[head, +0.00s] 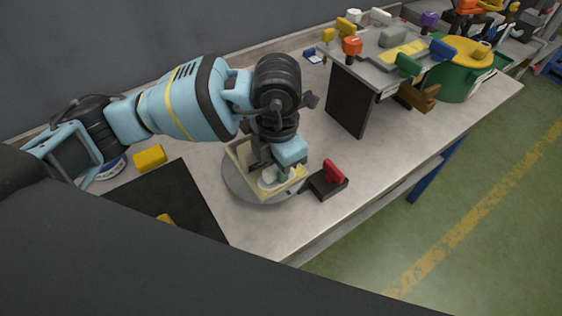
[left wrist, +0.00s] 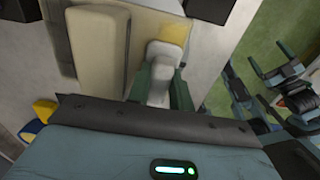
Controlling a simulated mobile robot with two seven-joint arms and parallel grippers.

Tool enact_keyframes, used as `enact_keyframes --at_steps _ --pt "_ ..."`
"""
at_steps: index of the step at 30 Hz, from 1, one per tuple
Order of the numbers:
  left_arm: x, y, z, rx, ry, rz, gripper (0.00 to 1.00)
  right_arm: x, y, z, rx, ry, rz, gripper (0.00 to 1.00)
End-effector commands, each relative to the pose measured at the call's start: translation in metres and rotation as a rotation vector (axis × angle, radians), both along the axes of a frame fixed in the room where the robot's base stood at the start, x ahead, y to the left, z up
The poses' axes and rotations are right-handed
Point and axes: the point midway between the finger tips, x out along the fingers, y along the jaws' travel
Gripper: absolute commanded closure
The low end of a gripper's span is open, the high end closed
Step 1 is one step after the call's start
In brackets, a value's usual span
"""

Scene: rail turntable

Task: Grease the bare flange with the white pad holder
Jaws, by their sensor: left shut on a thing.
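My left gripper (head: 277,176) points down over the grey round turntable (head: 238,187). It is shut on the white pad holder (head: 268,183). In the left wrist view the white holder (left wrist: 160,72) sits between the green fingers (left wrist: 158,88), with a yellow part (left wrist: 173,36) at its far end. A cream-coloured piece with raised sides (head: 237,158) lies on the turntable, around and under my gripper. A long cream bar (left wrist: 98,50) runs beside the holder. I cannot tell which face is the bare flange, nor whether the pad touches it. The head view does not show my right gripper.
A dark block with a red handle (head: 328,180) stands right of the turntable. A black mat (head: 165,195) and yellow block (head: 150,158) lie left. A raised grey stand (head: 350,95) with coloured handles and a green bin (head: 462,85) stand further right. Clear tabletop lies between.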

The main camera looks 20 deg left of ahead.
Motion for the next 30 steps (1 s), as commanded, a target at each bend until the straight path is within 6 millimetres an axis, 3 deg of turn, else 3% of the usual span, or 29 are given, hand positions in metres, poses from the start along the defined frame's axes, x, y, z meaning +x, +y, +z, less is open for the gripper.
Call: enact_keyframes --at_steps 30 --pt "-0.025 0.020 0.001 0.000 -0.004 0.001 0.97 0.015 -0.003 0.019 -0.009 -0.044 0.010 0.11"
